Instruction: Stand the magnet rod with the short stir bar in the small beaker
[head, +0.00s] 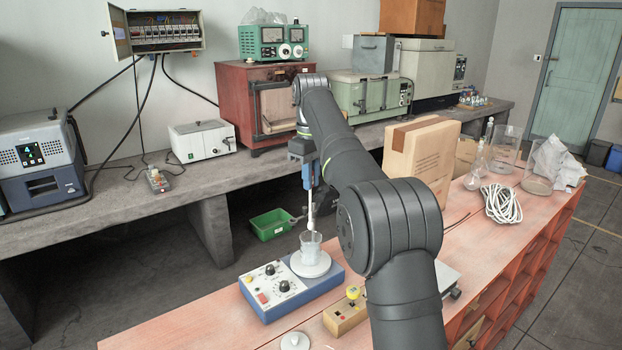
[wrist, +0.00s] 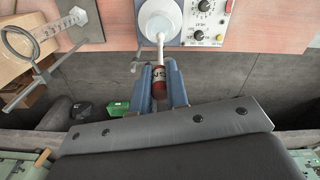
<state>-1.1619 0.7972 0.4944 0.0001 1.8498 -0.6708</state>
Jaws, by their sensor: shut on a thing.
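My gripper (head: 309,176) is shut on the magnet rod (head: 311,210), a white shaft that points down. In the wrist view the blue fingers (wrist: 160,88) close around the rod's red-brown handle (wrist: 159,84). The small clear beaker (head: 311,245) stands on the round white plate of a blue stirrer (head: 290,287). The rod's lower end is at the beaker's mouth; I cannot tell how far inside it is. In the wrist view the white shaft (wrist: 160,48) runs to the beaker (wrist: 158,22). I cannot make out the short stir bar.
A wooden block with a yellow-topped item (head: 346,311) stands right of the stirrer. A white disc (head: 295,341) lies at the front. A cardboard box (head: 422,150), coiled white cable (head: 510,203) and glassware (head: 505,148) stand farther right. A ring stand (wrist: 22,42) shows in the wrist view.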

